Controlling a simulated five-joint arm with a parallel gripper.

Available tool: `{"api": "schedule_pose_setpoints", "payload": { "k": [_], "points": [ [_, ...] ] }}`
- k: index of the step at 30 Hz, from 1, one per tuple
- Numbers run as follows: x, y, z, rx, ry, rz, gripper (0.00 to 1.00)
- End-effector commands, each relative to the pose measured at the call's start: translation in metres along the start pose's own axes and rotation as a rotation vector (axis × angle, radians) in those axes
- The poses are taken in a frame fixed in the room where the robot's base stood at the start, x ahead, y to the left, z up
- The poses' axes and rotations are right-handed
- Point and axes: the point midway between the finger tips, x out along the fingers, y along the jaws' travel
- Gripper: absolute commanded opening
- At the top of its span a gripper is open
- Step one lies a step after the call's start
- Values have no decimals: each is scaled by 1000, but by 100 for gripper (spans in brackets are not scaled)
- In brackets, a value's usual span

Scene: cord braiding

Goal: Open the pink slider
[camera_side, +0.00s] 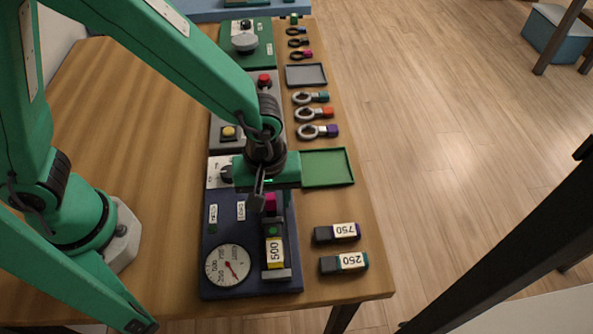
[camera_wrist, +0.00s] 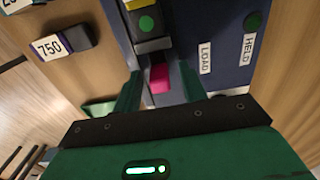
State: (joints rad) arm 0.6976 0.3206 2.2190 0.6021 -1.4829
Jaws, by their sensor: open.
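The pink slider (camera_side: 270,203) is a small magenta block in the track of the dark blue panel (camera_side: 225,285), at the end of the yellow block labelled 500 (camera_side: 275,250). In the wrist view the pink slider (camera_wrist: 158,78) shows between the two green fingers. My gripper (camera_side: 262,200) is over the panel with its fingers apart, pointing down at the slider; it also shows in the wrist view (camera_wrist: 160,88). The fingers look apart from the slider, but the exact height of their tips over it is unclear. Part of the slider is hidden by a finger in the side view.
Blocks labelled 750 (camera_side: 337,232) and 250 (camera_side: 344,262) lie right of the panel. A round dial (camera_side: 228,266) sits on the panel's left. A green tray (camera_side: 328,167) and several ringed tools (camera_side: 312,114) lie farther back. The table's left part is clear.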

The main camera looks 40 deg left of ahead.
Motion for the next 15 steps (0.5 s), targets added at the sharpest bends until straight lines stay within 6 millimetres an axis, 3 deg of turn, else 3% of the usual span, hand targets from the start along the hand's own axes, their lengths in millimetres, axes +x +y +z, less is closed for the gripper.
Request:
{"api": "schedule_pose_setpoints", "payload": {
  "k": [5, 11, 15],
  "points": [
    [0, 0, 0, 0, 0, 0, 40],
    [0, 0, 0, 0, 0, 0, 1],
    [0, 0, 0, 0, 0, 0, 0]
  ]
}}
